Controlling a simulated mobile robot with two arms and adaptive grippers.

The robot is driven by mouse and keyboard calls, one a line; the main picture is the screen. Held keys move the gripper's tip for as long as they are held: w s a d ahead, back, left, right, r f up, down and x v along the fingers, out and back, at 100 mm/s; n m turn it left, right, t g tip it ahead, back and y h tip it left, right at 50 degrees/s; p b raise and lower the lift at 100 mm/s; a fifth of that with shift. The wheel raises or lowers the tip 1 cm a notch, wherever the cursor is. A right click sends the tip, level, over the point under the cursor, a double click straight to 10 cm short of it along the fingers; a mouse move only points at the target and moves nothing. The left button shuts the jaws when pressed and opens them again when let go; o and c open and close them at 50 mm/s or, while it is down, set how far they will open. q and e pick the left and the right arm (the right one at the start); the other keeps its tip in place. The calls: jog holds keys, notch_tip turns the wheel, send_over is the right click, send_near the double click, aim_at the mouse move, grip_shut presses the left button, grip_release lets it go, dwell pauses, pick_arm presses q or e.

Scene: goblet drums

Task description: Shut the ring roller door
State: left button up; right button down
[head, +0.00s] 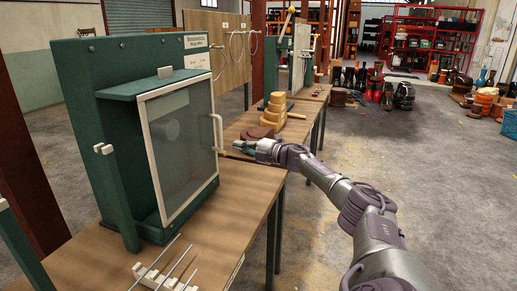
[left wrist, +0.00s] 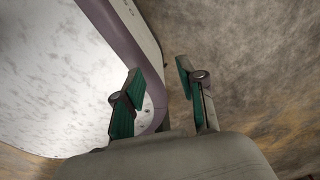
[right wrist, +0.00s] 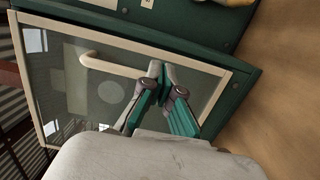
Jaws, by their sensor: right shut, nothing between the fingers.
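The ring roller is a green upright machine (head: 82,105) on a wooden bench. Its glazed door (head: 183,150) has a pale frame and a pale bar handle (head: 217,132) on the right side. I cannot tell whether the door sits fully flush. My right gripper (head: 240,147) is shut and empty, just right of the handle. In the right wrist view the shut fingers (right wrist: 163,72) are in front of the glass door (right wrist: 60,75), with the handle (right wrist: 108,66) left of the tips. My left gripper (left wrist: 158,72) is open and empty; it is outside the head view.
A metal rod rack (head: 165,277) stands at the front of the bench (head: 225,208). Behind, a second bench holds stacked wooden rings (head: 275,108) and dark discs near my right gripper. Red shelves (head: 425,45) and several drums stand farther back.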

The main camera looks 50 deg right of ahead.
pick_arm(q)
jog(key=shift+w+a+f+b, duration=0.1)
jog(key=shift+w+f+b, duration=0.35)
jog(key=shift+f+b, duration=0.2)
pick_arm(e)
jog(key=s+d, duration=0.1)
jog(key=s, duration=0.5)
jog(key=shift+d+r, duration=0.2)
jog(key=shift+d, duration=0.15)
